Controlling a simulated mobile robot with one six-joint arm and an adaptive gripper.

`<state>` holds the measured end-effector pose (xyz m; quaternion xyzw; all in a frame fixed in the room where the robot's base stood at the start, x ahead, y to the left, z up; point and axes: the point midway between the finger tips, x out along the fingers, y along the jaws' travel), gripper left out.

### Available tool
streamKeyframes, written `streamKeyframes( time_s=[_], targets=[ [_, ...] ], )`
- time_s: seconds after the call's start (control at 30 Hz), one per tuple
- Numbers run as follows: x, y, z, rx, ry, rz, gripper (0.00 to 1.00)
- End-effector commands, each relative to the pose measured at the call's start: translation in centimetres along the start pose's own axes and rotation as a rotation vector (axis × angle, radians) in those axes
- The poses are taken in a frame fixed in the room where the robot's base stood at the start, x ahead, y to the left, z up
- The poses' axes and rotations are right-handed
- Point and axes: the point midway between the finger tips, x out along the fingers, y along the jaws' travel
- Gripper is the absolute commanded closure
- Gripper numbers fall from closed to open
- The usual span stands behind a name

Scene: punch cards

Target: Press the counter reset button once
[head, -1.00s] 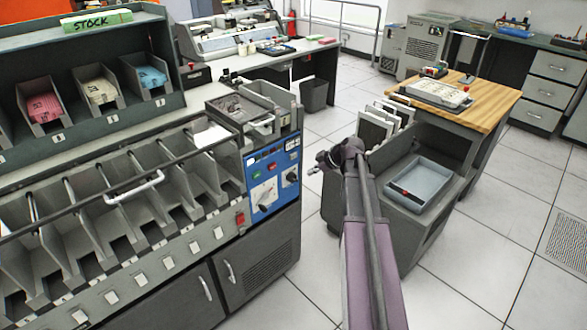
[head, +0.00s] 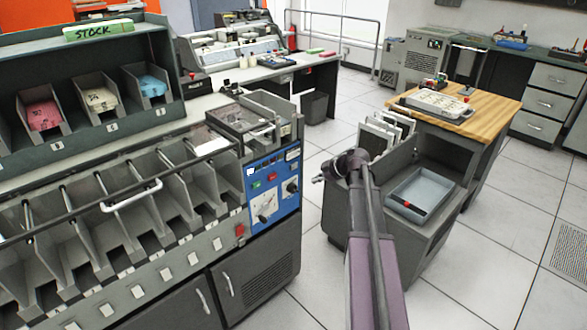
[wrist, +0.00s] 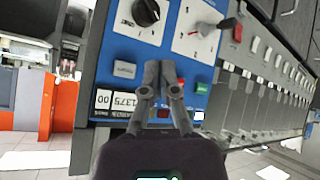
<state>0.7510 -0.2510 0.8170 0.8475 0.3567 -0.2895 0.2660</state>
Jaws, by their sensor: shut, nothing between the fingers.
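The blue control panel (head: 277,208) is on the right end of the sorting machine. A red button (wrist: 180,82) and a green button (wrist: 202,88) lie right of the fingers. My gripper (wrist: 162,65) is shut and empty, its tips between the grey and red buttons. In the head view my gripper (head: 318,179) is right of the panel, apart from it.
A black knob (wrist: 146,12), a white dial (wrist: 198,28) and a red switch (wrist: 230,30) are also on the machine. A grey cart (head: 385,225) with a blue-grey tray (head: 436,190) stands behind my arm. Clear floor lies to the right.

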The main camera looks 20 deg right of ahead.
Motion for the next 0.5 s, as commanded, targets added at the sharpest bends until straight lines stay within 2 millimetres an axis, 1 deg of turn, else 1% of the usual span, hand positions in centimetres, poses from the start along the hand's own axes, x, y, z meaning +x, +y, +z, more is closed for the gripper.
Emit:
streamKeyframes(
  time_s=[0.5],
  targets=[
    [3.6, 2.7, -2.6, 0.000, 0.000, 0.000, 1.00]
  ],
)
